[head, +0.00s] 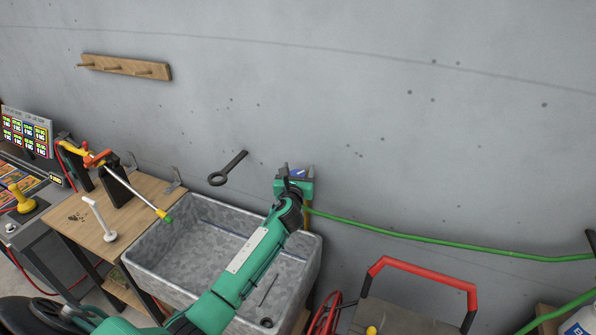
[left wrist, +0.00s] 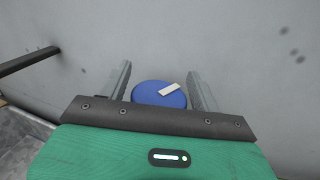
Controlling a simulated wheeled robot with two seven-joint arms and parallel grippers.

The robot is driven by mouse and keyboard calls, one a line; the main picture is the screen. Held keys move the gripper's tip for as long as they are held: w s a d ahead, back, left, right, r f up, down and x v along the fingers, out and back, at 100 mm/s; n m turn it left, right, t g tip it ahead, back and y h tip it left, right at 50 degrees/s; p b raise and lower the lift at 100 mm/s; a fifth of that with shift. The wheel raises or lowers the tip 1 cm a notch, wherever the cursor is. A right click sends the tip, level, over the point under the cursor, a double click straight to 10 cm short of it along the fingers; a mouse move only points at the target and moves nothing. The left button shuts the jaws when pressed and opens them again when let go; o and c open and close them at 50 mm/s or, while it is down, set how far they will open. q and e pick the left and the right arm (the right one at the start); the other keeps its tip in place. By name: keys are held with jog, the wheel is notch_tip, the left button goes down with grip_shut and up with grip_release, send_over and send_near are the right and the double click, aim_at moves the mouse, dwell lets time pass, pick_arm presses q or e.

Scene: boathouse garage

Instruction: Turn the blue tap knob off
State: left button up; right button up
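The blue tap knob (left wrist: 148,96) is a round disc with a white bar marking, in front of the grey wall. The bar lies slightly tilted, nearly level in the left wrist view. My left gripper (left wrist: 160,72) is open, with one finger on each side of the knob and a visible gap at both sides. In the head view the knob (head: 298,173) is a small blue patch above the basin's right back corner, and my left gripper (head: 295,183) and arm cover most of the tap. My right gripper is not in view.
A grey metal basin (head: 185,240) stands below my left arm. A dark ring-ended bar (head: 230,167) is on the wall left of the tap. A green hose (head: 430,239) runs right. A red-handled cart (head: 422,268) and a wooden bench (head: 135,208) flank the basin.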

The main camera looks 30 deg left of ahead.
pick_arm(q)
jog(key=c, duration=0.7)
